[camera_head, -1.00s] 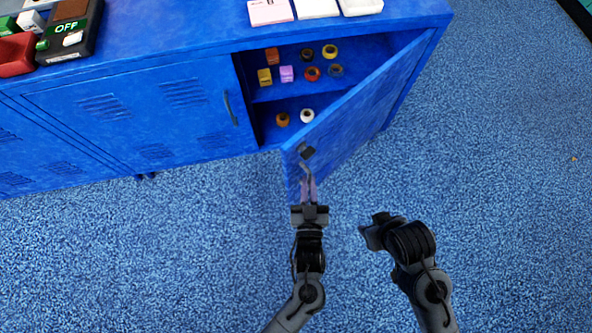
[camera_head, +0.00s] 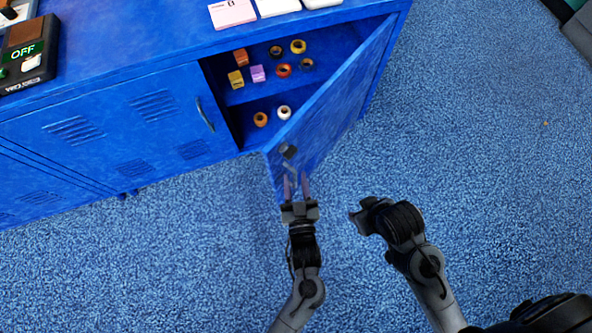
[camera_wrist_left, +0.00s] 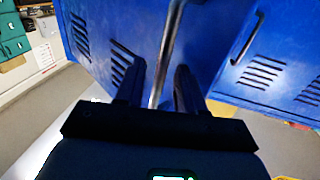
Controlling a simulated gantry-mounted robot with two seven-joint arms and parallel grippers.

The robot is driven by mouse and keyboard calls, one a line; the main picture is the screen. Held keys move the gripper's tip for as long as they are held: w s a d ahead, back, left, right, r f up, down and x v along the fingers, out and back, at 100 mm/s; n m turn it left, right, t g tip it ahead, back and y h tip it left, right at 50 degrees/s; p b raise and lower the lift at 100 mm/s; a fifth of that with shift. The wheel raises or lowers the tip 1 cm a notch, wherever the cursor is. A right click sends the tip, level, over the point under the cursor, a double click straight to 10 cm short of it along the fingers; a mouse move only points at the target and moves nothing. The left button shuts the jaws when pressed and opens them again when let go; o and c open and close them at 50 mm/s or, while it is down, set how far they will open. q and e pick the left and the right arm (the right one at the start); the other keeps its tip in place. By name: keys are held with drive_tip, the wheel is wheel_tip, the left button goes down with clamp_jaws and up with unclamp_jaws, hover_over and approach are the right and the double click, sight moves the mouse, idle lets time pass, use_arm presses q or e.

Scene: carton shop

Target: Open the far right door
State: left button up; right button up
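The far right door (camera_head: 335,105) of the blue locker cabinet stands partly open, swung out toward me, with its hinge side at the right. Its handle (camera_head: 290,170) is near the free edge; in the left wrist view the metal handle bar (camera_wrist_left: 168,45) runs between my fingers. My left gripper (camera_head: 297,182) is at that handle. Its fingers, also in the left wrist view (camera_wrist_left: 158,85), are apart, with a gap on both sides of the bar. My right gripper (camera_head: 357,217) is off the door, to the right of the left one; its fingers are not clear.
Inside the compartment, several small rings and blocks (camera_head: 257,73) sit on a shelf (camera_head: 235,97) and below it. A closed door (camera_head: 120,125) is to the left. A dark box marked OFF (camera_head: 30,50) and pale boxes (camera_head: 232,13) lie on top. The blue floor at right is clear.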

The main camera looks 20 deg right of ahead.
use_arm(q)
drive_tip(key=shift+s+r, duration=0.1)
drive_tip(key=shift+s, duration=0.4)
drive_tip(key=s+a+p, duration=0.1)
drive_tip(key=s+p, duration=0.2)
drive_tip(key=s, duration=0.6)
drive_tip(key=shift+s+a, duration=0.15)
drive_tip(key=shift+a, duration=0.15)
